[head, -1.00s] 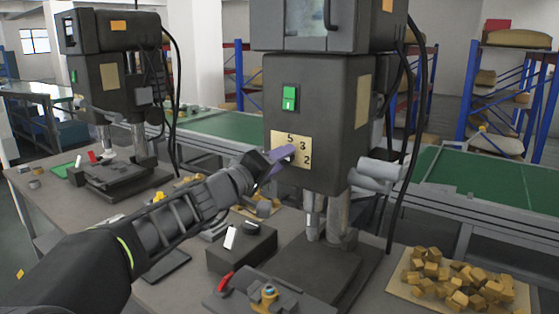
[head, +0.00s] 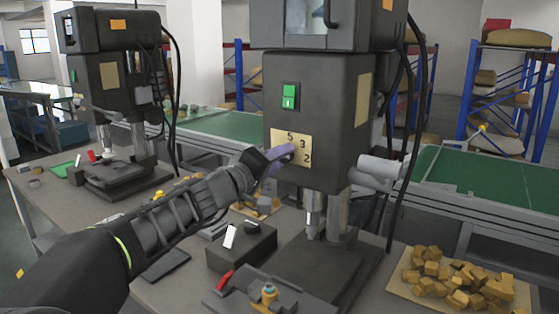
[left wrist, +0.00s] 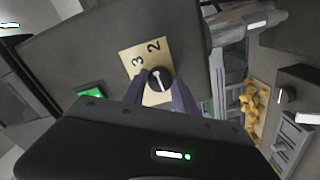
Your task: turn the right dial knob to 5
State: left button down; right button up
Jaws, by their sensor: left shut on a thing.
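The right drill press (head: 322,110) has a pale dial plate (head: 278,137) marked 5, 3 and 2 below a green switch (head: 289,97). My left gripper (head: 280,157) is at this plate, and its purple fingers hide the knob in the head view. In the left wrist view, the round black dial knob (left wrist: 160,80) sits between the two fingers, which are shut on it. Its white mark runs roughly up and down in that view; I cannot tell which number it points at. The plate (left wrist: 134,52) shows 3 and 2 there, while the 5 is hidden. My right gripper is out of view.
A second drill press (head: 100,80) stands at the left. A grey handle (head: 380,168) sticks out right of the dial. Below are a dark box (head: 240,247) with a white lever and a tray of wooden blocks (head: 400,285).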

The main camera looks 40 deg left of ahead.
pick_arm(q)
jog(key=n+b, duration=0.2)
jog(key=n, duration=1.5)
jog(key=shift+b, duration=0.35)
jog(key=shift+n, duration=0.3)
jog(key=c, duration=1)
grip_release()
jog(key=shift+o, duration=0.2)
